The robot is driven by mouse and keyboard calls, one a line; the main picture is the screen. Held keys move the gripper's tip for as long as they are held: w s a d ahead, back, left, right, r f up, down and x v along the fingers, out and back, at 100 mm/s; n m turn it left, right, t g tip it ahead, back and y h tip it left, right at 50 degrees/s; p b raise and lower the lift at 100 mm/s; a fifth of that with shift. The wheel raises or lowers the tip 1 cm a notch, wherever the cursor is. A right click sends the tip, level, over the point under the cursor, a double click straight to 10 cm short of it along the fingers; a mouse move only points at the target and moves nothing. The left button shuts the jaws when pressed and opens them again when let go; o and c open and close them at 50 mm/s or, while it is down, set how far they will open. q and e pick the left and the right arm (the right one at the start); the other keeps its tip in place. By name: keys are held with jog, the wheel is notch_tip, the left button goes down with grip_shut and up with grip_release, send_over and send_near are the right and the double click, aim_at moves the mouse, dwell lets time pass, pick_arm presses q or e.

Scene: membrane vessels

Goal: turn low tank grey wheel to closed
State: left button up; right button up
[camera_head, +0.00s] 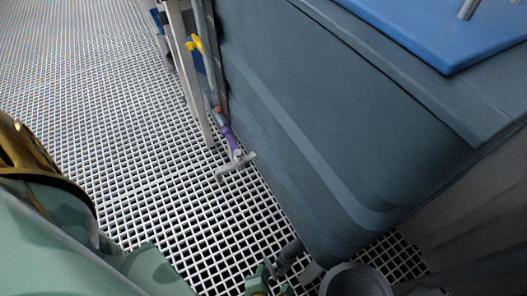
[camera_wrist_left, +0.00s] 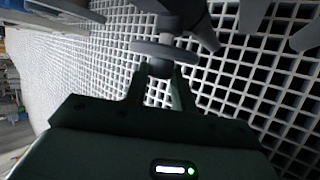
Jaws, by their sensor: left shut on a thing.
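The grey wheel (camera_wrist_left: 165,50) shows nearly edge-on in the left wrist view, as a flat disc with a darker hub on a short stem. The two fingers of my left gripper (camera_wrist_left: 160,74) reach up to it and are shut on its near side. In the head view my left gripper (camera_head: 268,279) is at the bottom edge, beside a short dark pipe stub (camera_head: 287,256) low by the tank. The wheel is hard to make out there. How far the wheel is turned cannot be told. The blue-grey tank (camera_head: 300,120) fills the right of the head view.
A pale T-shaped handle (camera_head: 236,166) on a purple pipe stands farther along the tank's foot, near a white post (camera_head: 190,75) and a yellow valve handle (camera_head: 195,44). A round grey part (camera_head: 356,281) is right of my gripper. The grating floor (camera_head: 100,110) is open on the left.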

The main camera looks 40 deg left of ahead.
dwell(0.3)
pick_arm(q)
jog(key=o, duration=1)
